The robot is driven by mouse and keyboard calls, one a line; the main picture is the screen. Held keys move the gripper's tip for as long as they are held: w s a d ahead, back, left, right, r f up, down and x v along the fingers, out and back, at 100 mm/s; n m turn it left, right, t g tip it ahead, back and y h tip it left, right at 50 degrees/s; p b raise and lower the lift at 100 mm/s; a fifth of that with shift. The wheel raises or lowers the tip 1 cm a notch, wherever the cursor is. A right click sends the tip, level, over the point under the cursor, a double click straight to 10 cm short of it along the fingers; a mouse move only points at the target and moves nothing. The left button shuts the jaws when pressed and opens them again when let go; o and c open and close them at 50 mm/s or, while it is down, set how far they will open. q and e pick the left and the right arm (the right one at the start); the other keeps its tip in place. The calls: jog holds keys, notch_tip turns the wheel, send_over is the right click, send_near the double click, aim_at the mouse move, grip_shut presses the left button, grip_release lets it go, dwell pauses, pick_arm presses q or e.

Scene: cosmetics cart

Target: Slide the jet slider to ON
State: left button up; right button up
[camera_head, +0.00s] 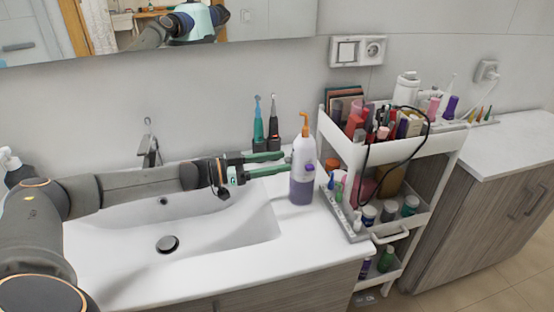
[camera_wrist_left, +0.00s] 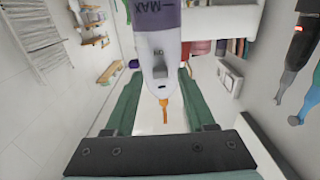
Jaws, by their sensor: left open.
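A white oral irrigator (camera_head: 302,160) with an orange nozzle and a purple tank stands upright on the sink counter at its right end. In the left wrist view its body (camera_wrist_left: 170,43) shows upside down, with the MAX mark on the tank. A small grey slider (camera_wrist_left: 159,67) sits on its white face; I cannot read its position. My left gripper (camera_head: 283,162) is open, its two green fingers reaching right toward the irrigator's side. In the left wrist view the open fingers (camera_wrist_left: 157,85) lie either side of the irrigator's top and nozzle. I cannot tell whether they touch it. My right gripper is out of view.
Two electric toothbrushes (camera_head: 266,128) stand behind the gripper. A white cart (camera_head: 437,146) crowded with cosmetics stands close right of the irrigator. A mirror (camera_head: 270,25) hangs above.

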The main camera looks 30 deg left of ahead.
pick_arm(q)
jog(key=shift+w+d, duration=0.1)
grip_shut()
dwell(0.5)
jog(key=shift+f, duration=0.1)
dwell(0.9)
